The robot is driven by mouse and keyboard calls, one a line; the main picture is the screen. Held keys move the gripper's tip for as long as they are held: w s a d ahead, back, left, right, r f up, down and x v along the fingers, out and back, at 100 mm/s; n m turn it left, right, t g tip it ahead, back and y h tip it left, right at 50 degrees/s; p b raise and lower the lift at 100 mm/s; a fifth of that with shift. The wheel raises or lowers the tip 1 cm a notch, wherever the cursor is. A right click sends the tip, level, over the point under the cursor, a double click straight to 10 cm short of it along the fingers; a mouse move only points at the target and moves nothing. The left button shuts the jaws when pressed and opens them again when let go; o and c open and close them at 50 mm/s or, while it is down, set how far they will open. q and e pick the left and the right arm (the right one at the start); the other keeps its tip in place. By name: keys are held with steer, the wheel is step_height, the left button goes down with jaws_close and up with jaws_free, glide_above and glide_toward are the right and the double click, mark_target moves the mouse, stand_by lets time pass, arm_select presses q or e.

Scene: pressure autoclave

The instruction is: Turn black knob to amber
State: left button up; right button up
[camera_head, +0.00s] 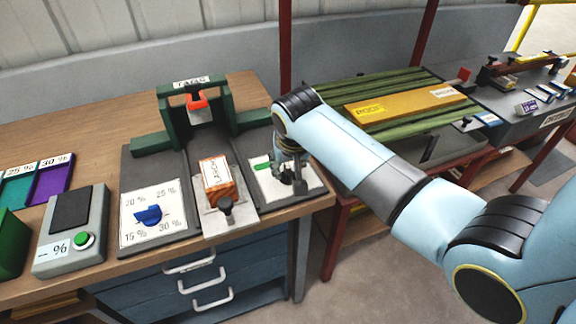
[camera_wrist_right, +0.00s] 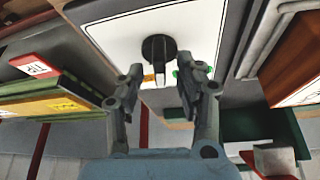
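The black knob (camera_wrist_right: 158,48) sits on a white plate (camera_wrist_right: 206,22) in the right wrist view, with a pale pointer facing the gripper. A green mark (camera_wrist_right: 177,73) shows on the plate beside it. In the head view the white plate (camera_head: 262,188) is at the bench's right end, with a green mark (camera_head: 262,165) at its far left. My right gripper (camera_head: 291,172) is over this plate, its fingers pointing down, hiding much of the knob. In the wrist view my right gripper (camera_wrist_right: 160,78) is open, the knob just beyond the fingertips.
Left of the plate are an orange block (camera_head: 216,182) on a metal slide and a blue dial (camera_head: 150,214) with percent marks. A grey box with a green button (camera_head: 84,240) stands further left. A green frame (camera_head: 165,125) rises behind. A green slatted rack (camera_head: 400,97) stands right.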

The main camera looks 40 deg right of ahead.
steer(key=shift+w+d+f, duration=0.1)
steer(key=shift+w+f, duration=0.05)
steer(key=shift+f, duration=0.2)
arm_select(q)
steer(key=shift+s, duration=0.1)
